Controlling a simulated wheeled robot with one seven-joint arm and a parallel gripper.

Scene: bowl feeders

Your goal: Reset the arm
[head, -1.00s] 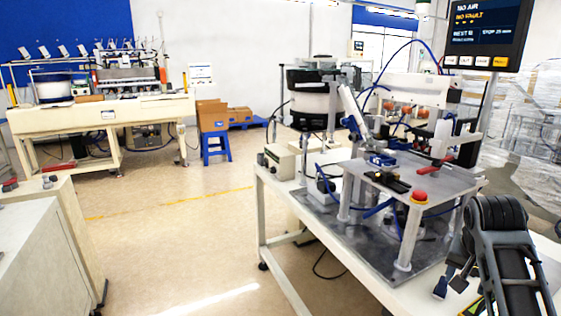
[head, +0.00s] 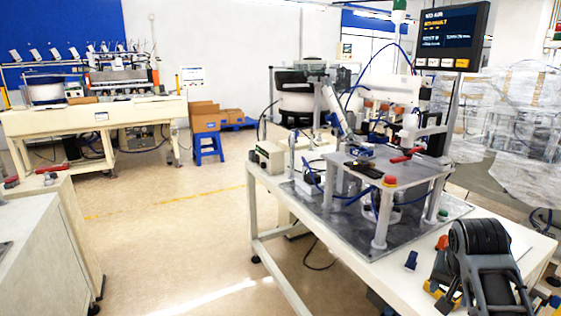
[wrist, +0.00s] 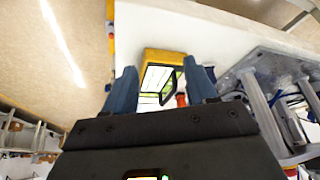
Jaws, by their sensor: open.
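My gripper (wrist: 161,72) shows in the wrist view with its two blue fingers spread apart and nothing held between them. A yellow-framed device with a pale screen (wrist: 164,58) lies beyond the fingertips, between them in the picture. I cannot tell the exact gap to it. In the head view my dark arm is folded at the lower right, over the near end of the white workbench (head: 337,262). Yellow parts show beside the arm there, partly hidden by it, and the gripper's jaws cannot be made out clearly.
On the bench stands a feeder station with a metal plate (head: 420,168) and a red button (head: 390,181). A monitor (head: 440,35) is above it. A small blue item (head: 411,260) is near the arm. Open floor (head: 180,230) lies left of the bench.

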